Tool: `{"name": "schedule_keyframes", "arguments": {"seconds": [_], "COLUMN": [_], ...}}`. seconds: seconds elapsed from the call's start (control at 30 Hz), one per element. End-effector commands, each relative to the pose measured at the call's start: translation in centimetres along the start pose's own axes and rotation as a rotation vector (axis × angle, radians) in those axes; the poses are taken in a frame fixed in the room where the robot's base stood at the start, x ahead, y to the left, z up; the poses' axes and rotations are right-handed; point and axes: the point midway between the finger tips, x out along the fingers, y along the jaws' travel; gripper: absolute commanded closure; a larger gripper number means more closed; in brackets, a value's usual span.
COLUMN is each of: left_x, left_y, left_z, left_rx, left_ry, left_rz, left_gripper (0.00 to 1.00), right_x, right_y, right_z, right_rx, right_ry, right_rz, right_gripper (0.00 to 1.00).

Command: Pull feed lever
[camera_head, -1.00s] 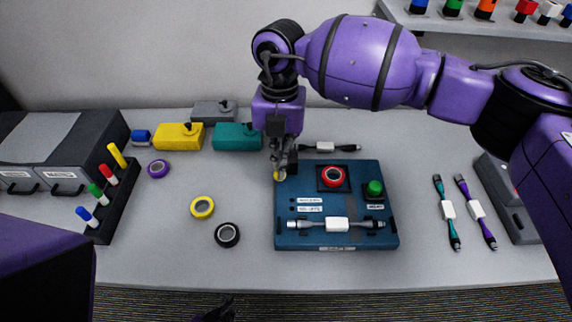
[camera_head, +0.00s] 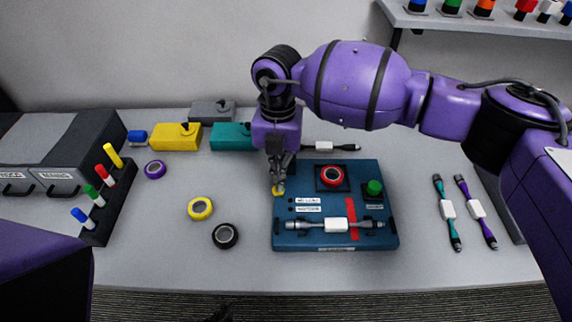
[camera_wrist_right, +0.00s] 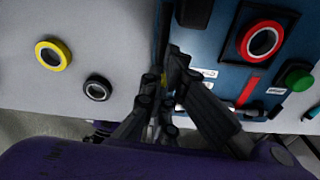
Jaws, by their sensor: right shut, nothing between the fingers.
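The blue tape station (camera_head: 325,248) lies flat on the table. Its feed lever, with a yellow knob (camera_head: 278,191), is at the left edge. My right gripper (camera_head: 278,183) is shut and points down at the knob, with its fingertips at or against it; nothing is gripped. In the right wrist view the fingers (camera_wrist_right: 166,82) mostly hide the knob. A red tape roll (camera_head: 332,176) sits in the station's holder. A red strip (camera_head: 351,218) runs forward towards a white-bodied cable (camera_head: 335,226) held across the front. A dark tip of my left gripper (camera_head: 222,312) shows at the bottom edge.
Yellow (camera_head: 201,208) and black (camera_head: 225,236) tape rolls lie left of the station. A purple roll (camera_head: 155,169) and a marker rack (camera_head: 112,205) are further left. A green button (camera_head: 374,187) is on the station's right. Two cables (camera_head: 447,210) lie right of it.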

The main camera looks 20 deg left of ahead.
Motion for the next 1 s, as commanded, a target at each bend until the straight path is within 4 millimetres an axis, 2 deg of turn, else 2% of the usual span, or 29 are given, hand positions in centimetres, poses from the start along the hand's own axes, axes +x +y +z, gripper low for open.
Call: {"name": "schedule_keyframes", "arguments": {"seconds": [0.3,0.6,0.9,1.0], "left_x": [0.0,0.1,-0.1,-0.1], "left_y": [0.0,0.0,-0.2,-0.2], "left_z": [0.0,0.7,0.9,0.9], "left_rx": [0.001,0.001,-0.001,-0.001], "left_ry": [0.0,-0.01,-0.014,-0.014], "left_rz": [0.0,0.0,-0.004,-0.004], "left_gripper": [1.0,1.0,1.0,1.0], "right_x": [-0.1,-1.3,-1.5,-2.1], "right_y": [0.0,0.1,0.0,0.0], "right_z": [0.1,2.8,2.9,2.9], "right_rx": [0.0,0.0,-0.001,-0.001], "right_ry": [-0.001,0.0,0.0,-0.001], "right_rz": [0.0,0.0,0.0,0.0], "right_gripper": [1.0,1.0,1.0,1.0]}}
